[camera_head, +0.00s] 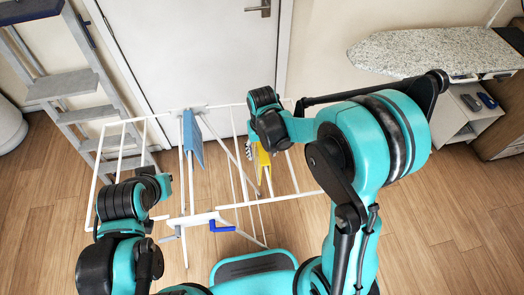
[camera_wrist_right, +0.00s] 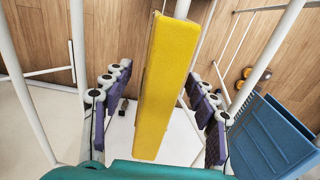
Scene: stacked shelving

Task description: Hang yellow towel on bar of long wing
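The yellow towel (camera_head: 263,162) is at the right part of the white drying rack (camera_head: 240,207), just below my right gripper (camera_head: 256,152). In the right wrist view the towel (camera_wrist_right: 164,85) is a long, narrow folded strip between the fingers of my right gripper (camera_wrist_right: 158,75). The fingers stand apart, with a visible gap on each side of the towel. Whether the towel rests on a bar is hard to tell. My left gripper (camera_head: 163,186) is at the rack's left side; its fingers are too small to read.
A blue towel (camera_head: 193,138) hangs on the rack's middle bars, left of the yellow one. A grey stepladder (camera_head: 63,85) stands at the left, a white door (camera_head: 190,50) behind. An ironing board (camera_head: 435,50) is at the right. Wood floor is free right of the rack.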

